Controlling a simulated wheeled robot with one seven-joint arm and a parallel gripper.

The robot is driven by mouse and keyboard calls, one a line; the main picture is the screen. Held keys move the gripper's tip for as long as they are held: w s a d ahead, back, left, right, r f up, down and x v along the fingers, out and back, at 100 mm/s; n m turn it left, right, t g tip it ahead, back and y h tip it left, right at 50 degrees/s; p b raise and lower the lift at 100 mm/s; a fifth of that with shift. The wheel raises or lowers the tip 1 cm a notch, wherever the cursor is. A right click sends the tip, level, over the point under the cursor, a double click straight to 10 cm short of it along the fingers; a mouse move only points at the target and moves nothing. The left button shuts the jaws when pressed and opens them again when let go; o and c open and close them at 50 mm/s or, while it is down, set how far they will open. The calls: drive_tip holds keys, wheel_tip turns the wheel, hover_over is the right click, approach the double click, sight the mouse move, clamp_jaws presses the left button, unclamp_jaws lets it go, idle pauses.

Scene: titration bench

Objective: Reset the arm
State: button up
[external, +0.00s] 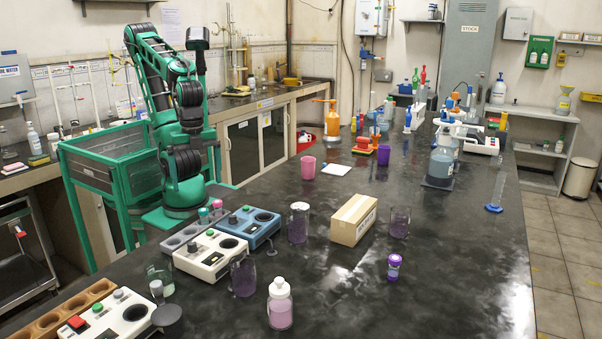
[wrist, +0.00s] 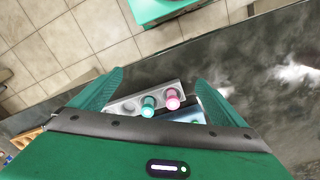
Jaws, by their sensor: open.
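My gripper (wrist: 160,77) is open in the wrist view, its two green fingers wide apart with nothing held between them. Below it, a grey rack (wrist: 132,106) at the bench edge holds a teal-capped item (wrist: 148,106) and a pink-capped item (wrist: 172,98). In the external view my green and black arm stands folded upright at the left side of the bench. I cannot make out the fingers there. The grey rack (external: 180,240) and its teal and pink caps show close to the arm's foot.
The dark bench (external: 340,285) carries a blue device (external: 247,225), a white device (external: 208,257), a cardboard box (external: 354,220), beakers, a purple-capped vial (external: 394,266) and a bottle (external: 280,305). A green frame (external: 95,165) stands beside my arm. The floor (wrist: 45,45) shows past the bench edge.

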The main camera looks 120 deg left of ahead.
drive_tip(key=s, duration=0.1)
drive_tip(key=s+f, duration=0.1)
drive_tip(key=s, duration=0.1)
drive_tip(key=shift+s+d+f, duration=0.25)
drive_tip(key=shift+s+f, duration=0.05)
drive_tip(key=shift+s, duration=0.05)
